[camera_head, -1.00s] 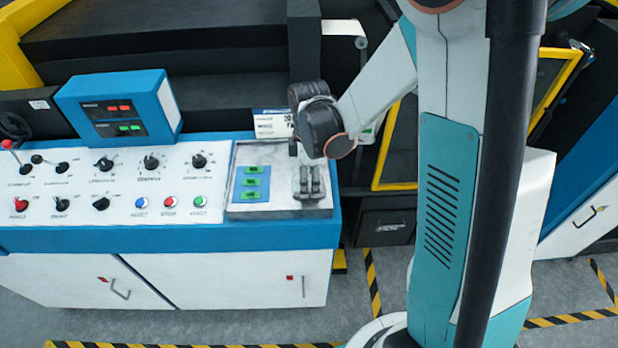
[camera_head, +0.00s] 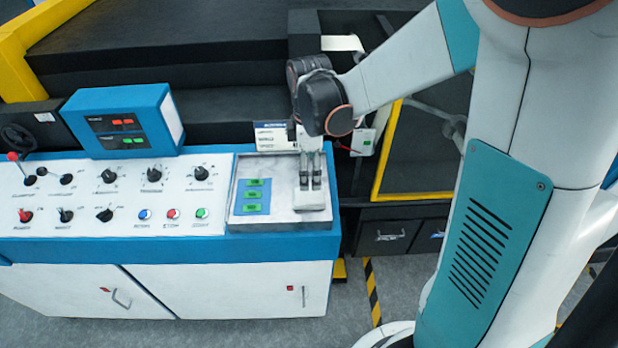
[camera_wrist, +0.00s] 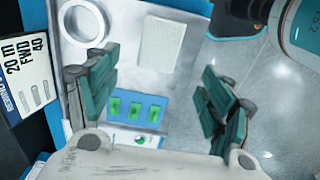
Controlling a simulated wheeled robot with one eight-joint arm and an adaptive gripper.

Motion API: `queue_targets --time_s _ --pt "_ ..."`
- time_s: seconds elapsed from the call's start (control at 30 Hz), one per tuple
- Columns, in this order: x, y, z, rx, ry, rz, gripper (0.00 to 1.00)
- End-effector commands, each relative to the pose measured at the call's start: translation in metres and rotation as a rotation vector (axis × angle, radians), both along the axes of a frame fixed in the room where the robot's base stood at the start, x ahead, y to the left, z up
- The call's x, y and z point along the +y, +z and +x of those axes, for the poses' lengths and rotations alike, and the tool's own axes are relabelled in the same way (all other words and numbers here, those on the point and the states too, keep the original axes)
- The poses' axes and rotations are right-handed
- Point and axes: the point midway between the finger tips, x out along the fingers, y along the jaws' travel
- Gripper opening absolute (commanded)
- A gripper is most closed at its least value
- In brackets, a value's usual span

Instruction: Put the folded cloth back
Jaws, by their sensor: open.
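The folded cloth (camera_wrist: 160,42) is a small white, ribbed rectangle lying flat on the grey tray (camera_wrist: 120,65) in the wrist view. In the head view a white patch that looks like the cloth (camera_head: 313,202) shows just below my fingertips, partly covered. My gripper (camera_wrist: 160,95) is open and empty, its green-padded fingers wide apart above the tray. It also shows over the right part of the tray in the head view (camera_head: 310,184). In the wrist view the cloth lies above the line between the fingers, apart from both.
A blue mat (camera_wrist: 118,108) with three green pieces lies beside the cloth. A white ring (camera_wrist: 85,22) stands near the tray's corner. A printed sign (camera_wrist: 27,75) rises at the tray's edge. A control panel with knobs (camera_head: 110,200) adjoins the tray.

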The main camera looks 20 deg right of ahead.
Motion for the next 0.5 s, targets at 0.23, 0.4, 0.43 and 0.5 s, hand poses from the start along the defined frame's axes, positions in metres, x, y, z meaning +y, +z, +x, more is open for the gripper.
queue_targets --time_s 0.23,0.4,0.43,0.5 --pt "0.000 0.028 0.000 -0.001 -0.001 0.000 0.74" --pt "0.000 0.043 -0.009 -0.033 -0.064 0.001 0.74" --pt "0.000 0.047 -0.011 -0.046 -0.091 0.002 0.74" --pt "0.000 0.059 -0.021 -0.084 -0.166 0.006 0.74"
